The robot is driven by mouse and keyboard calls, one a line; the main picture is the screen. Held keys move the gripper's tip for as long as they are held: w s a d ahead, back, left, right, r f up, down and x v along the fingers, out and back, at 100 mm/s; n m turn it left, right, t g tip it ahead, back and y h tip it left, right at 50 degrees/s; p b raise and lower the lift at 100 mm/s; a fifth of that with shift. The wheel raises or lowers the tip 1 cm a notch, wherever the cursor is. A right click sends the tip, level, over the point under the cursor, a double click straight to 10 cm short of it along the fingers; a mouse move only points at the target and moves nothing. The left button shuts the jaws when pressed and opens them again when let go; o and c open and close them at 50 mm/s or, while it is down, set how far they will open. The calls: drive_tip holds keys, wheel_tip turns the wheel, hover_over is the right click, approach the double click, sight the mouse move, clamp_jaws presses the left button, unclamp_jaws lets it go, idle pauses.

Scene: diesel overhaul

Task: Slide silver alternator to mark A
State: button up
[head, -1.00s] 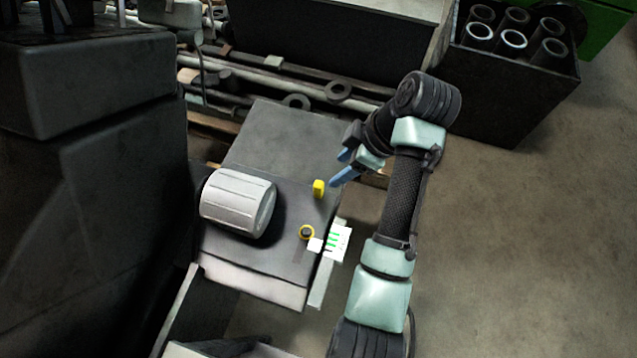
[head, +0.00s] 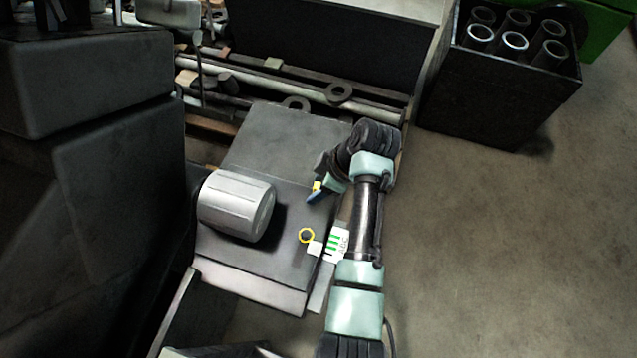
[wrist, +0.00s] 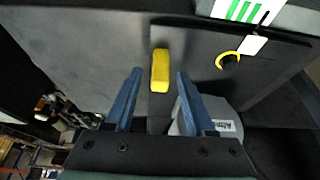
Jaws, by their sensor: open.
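The silver alternator (head: 236,205), a ribbed light-grey cylinder, lies on its side on the left part of a dark grey bench plate (head: 285,140). In the wrist view its lettered end (wrist: 222,117) shows beside and partly behind the right finger. My gripper (head: 314,194) is open and empty, right of the alternator and apart from it. In the wrist view my two blue fingers (wrist: 159,76) are spread, with a yellow block (wrist: 160,70) showing between and beyond their tips. The yellow block is mostly hidden behind my gripper in the head view. I cannot make out a mark A.
A yellow ring with a dark centre (head: 306,236) and a white card with green bars (head: 336,244) lie at the plate's right side. A dark cabinet (head: 120,170) stands left. Rods fill the back. A black crate of tubes (head: 500,95) stands back right.

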clamp_jaws()
idle(1.3)
